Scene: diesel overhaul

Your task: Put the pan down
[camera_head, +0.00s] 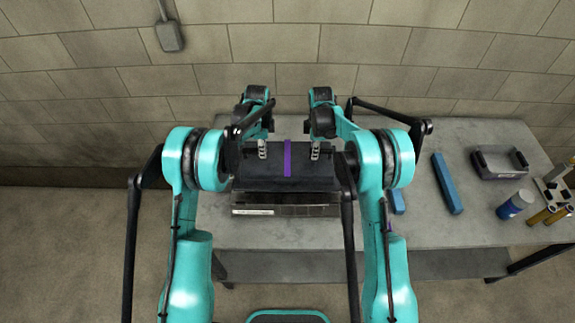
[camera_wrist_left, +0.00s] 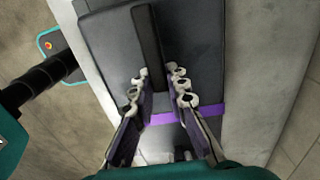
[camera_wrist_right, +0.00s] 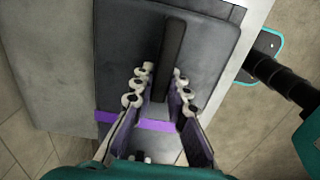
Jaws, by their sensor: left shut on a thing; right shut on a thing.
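My left gripper (camera_head: 262,149) is shut on the bar left of the stripe. My right gripper (camera_head: 315,150) is shut on it right of the stripe. In the left wrist view the bar (camera_wrist_left: 148,45) runs between the fingers (camera_wrist_left: 162,88). In the right wrist view the bar (camera_wrist_right: 170,50) also runs between the fingers (camera_wrist_right: 160,88). The pan looks level; I cannot tell whether it touches what lies beneath.
To the right are a blue bar (camera_head: 447,183), a grey bin (camera_head: 500,162), a blue-and-white can (camera_head: 515,204) and a rack (camera_head: 552,190). A brick wall stands behind.

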